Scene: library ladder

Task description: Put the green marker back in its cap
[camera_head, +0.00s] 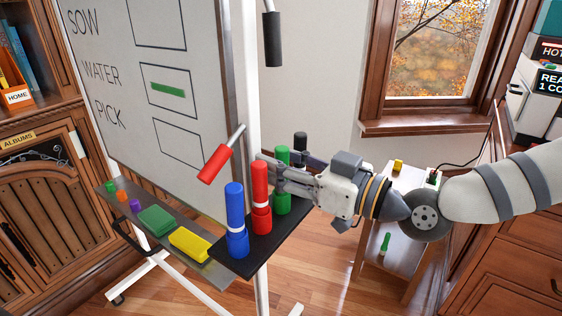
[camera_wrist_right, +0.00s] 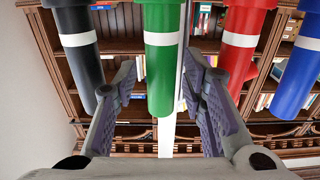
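The green marker (camera_head: 283,178) stands upright on the black holder plate (camera_head: 228,258), between the red marker (camera_head: 261,190) and the black marker (camera_head: 300,142). Its lower part appears to be in a green cap (camera_head: 281,204); I cannot tell how firmly it is seated. In the wrist view the green marker (camera_wrist_right: 160,75) shows between the two fingers of my right gripper (camera_wrist_right: 162,80), with a gap beside it. My right gripper is open, and in the head view (camera_head: 290,175) the red marker partly hides it. My left gripper is not in view.
A blue marker (camera_head: 236,215) stands at the plate's near end. The whiteboard (camera_head: 190,160) is close on the left, with a red-handled rod (camera_head: 213,164) sticking out. Its ledge holds a green block (camera_head: 157,220) and a yellow block (camera_head: 190,244). A small cart (camera_head: 366,240) stands behind my right arm.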

